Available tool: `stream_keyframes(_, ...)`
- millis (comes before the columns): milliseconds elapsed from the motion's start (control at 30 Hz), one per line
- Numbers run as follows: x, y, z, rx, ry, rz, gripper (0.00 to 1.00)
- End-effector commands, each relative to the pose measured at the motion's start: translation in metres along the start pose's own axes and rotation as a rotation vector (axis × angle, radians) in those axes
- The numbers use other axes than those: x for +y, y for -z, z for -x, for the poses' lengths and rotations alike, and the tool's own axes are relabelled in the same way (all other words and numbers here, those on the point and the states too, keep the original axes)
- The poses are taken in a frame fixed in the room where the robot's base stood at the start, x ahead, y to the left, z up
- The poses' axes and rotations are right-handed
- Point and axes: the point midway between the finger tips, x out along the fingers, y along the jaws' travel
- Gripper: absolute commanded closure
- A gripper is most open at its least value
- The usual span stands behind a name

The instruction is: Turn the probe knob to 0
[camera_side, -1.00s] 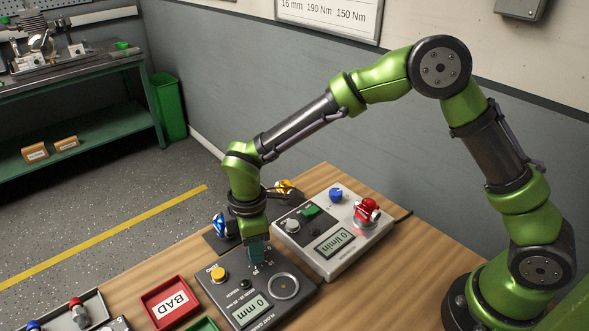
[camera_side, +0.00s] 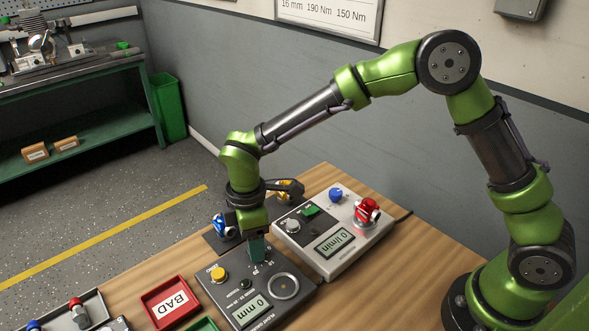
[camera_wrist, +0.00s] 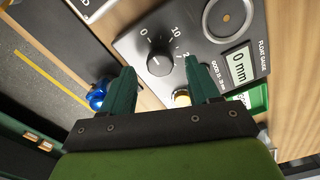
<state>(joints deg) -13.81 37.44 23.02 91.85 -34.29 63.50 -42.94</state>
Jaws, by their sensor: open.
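The probe knob (camera_wrist: 159,62) is a round black knob with a white mark on top, on the dark float gauge box (camera_wrist: 203,38). A white scale with 0, 10 and 20 curves around one side of it; I cannot read its exact setting. My gripper (camera_wrist: 158,70) is open, its two green fingers apart with the knob showing in the gap just beyond their tips. In the side view my gripper (camera_side: 257,259) points down over the far part of the box and hides the knob. No contact with the knob shows.
The box carries a yellow button (camera_side: 218,274), a ring (camera_side: 283,286) and a display (camera_side: 251,309) reading 0 mm. A light grey flow box (camera_side: 345,250) with red and blue knobs stands close behind. A red BAD tray (camera_side: 153,318) and a blue fitting (camera_side: 221,225) are nearby.

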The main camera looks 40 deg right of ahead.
Motion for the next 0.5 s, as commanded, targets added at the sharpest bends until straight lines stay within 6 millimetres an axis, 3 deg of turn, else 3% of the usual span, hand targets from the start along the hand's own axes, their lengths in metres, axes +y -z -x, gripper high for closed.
stream_keyframes(500, 0.000, 0.001, 0.121, 0.005, -0.004, 0.000, 0.39)
